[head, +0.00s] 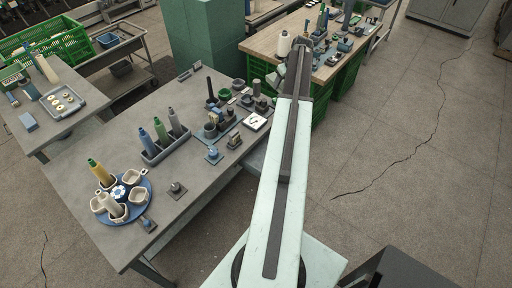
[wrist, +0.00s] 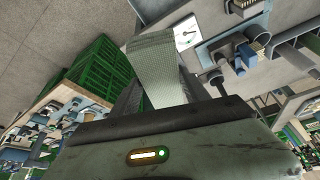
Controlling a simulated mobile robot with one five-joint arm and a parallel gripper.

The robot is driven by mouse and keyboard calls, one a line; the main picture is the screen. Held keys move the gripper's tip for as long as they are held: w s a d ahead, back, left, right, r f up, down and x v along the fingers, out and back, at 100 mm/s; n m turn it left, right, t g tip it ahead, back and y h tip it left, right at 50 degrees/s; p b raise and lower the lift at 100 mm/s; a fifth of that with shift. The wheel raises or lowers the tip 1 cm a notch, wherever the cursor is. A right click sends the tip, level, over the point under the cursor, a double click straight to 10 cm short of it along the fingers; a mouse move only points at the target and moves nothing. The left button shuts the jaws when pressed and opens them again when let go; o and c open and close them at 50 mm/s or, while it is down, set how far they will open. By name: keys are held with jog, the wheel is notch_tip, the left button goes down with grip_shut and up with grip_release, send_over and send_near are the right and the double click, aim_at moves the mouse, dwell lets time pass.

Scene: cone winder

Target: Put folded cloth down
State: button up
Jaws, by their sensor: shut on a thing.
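The folded cloth (wrist: 155,62) is a pale grey-green, finely checked strip. In the wrist view it stands out from between the fingers of my gripper (wrist: 168,92), which is shut on it. In the head view my gripper (head: 298,62) is at the far end of my outstretched arm, near the gap between the grey table and the wooden-topped table. A pale green patch (head: 274,79) beside the gripper there looks like the cloth; the arm hides the rest. The cloth appears held in the air, apart from both tabletops.
The grey table (head: 190,203) holds a blue round tray (head: 140,208), a rack of cones (head: 165,146), several small fixtures and a white square plate (head: 256,122). The wooden-topped table (head: 263,42) is crowded, with green crates (head: 344,79) below. Bare grey tabletop shows near the front edge.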

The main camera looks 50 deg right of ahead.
jog(key=s+a+f+n+y+b, duration=0.1)
jog(key=s+a+f+n+b, duration=0.15)
jog(key=a+f+b, duration=0.45)
jog(key=s+a+f+n+y+b, duration=0.1)
jog(key=s+a+f+b, duration=0.3)
jog(key=f+b, duration=0.7)
jog(key=shift+h, duration=0.3)
notch_tip(320, 180, down, 18)
jog(key=b, duration=1.8)
jog(key=shift+w+d+f, duration=0.1)
jog(key=shift+d+f, duration=0.05)
jog(key=shift+f, duration=0.05)
jog(key=shift+r, duration=0.2)
jog(key=shift+f, duration=0.15)
jog(key=o, duration=1.3)
jog(key=shift+o, duration=0.2)
